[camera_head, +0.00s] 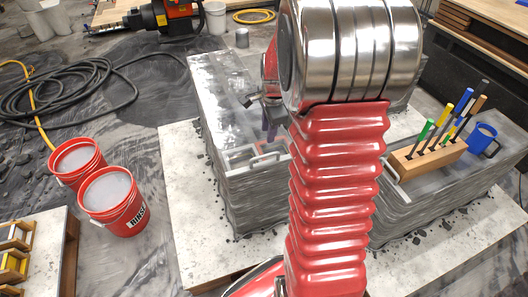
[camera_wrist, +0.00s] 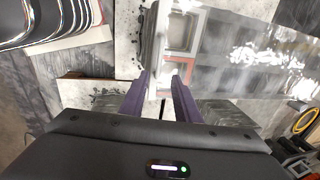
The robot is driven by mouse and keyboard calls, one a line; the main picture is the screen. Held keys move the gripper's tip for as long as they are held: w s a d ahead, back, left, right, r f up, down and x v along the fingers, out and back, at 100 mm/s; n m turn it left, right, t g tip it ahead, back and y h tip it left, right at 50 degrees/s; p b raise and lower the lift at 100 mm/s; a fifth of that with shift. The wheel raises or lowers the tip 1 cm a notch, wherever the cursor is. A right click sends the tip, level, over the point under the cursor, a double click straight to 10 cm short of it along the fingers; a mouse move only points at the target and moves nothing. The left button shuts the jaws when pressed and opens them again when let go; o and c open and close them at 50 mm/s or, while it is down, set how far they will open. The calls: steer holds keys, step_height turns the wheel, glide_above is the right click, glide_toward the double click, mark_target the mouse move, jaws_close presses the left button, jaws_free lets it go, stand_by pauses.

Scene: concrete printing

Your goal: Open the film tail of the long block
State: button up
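The grey layered concrete block (camera_head: 262,200) on the left has a long top with a glossy clear film (camera_head: 215,95) over it. The film's shine also shows at the right of the wrist view (camera_wrist: 278,55). A pale handle-like frame (camera_head: 265,158) is at the block's near end. My gripper (camera_head: 268,128) is over this near part, largely hidden by my red arm in the head view. In the wrist view its purple fingers (camera_wrist: 161,80) are apart, with nothing clearly held between them. I cannot make out the film's tail.
Another layered block (camera_head: 430,205) at right bears a wooden pen holder (camera_head: 428,160) and a blue mug (camera_head: 484,138). Two red buckets (camera_head: 115,200) stand at left, below coiled black hose (camera_head: 75,88). My arm blocks the middle of the head view.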

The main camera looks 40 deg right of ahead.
mark_target(265, 156)
steer(key=w+f, duration=0.1)
steer(key=f, duration=0.8)
steer(key=w+f, duration=0.1)
steer(key=f, duration=0.3)
steer(key=shift+w+d+f, duration=0.25)
steer(key=shift+w+d, duration=0.05)
steer(key=shift+c, duration=0.2)
jaws_close()
stand_by(0.5)
